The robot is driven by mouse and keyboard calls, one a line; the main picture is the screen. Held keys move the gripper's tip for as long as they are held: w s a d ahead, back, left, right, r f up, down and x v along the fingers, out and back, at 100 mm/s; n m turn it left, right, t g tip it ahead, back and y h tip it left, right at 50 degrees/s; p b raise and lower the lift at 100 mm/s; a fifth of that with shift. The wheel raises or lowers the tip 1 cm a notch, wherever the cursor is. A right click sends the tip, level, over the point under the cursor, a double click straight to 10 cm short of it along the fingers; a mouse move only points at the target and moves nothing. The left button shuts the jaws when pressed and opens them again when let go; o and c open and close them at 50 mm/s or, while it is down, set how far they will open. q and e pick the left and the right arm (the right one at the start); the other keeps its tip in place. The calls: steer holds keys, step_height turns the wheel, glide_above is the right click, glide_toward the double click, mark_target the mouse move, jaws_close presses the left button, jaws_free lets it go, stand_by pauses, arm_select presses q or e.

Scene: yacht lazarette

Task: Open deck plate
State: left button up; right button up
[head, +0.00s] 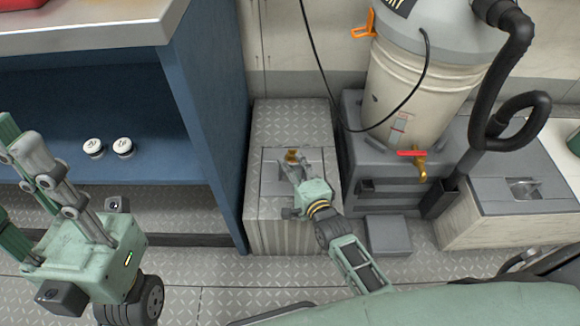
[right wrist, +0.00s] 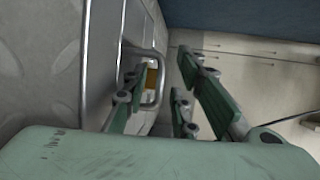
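The deck plate (head: 315,157) is a grey metal panel in the top of a diamond-tread metal locker. It appears to lie flat and closed. My right gripper (head: 288,172) is over it, hiding part of it. A small brass piece (head: 292,156) shows just past the fingertips. In the right wrist view a bent metal loop handle (right wrist: 160,80) stands out from the plate (right wrist: 103,50), close to the fingers. The fingers of the right gripper (right wrist: 160,95) are apart; contact with the handle cannot be told. My left gripper (head: 22,200) is open and empty, away from the plate.
A blue shelf unit (head: 215,115) with two white round caps (head: 108,147) stands left of the locker. A cream tank (head: 405,90) with a red-handled tap (head: 412,154) and black hose (head: 490,90) stands right. A grey block (head: 388,235) lies on the floor.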

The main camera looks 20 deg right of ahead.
steer(key=shift+x, duration=1)
steer(key=shift+c, duration=0.3)
jaws_close()
steer(key=shift+s, duration=0.1)
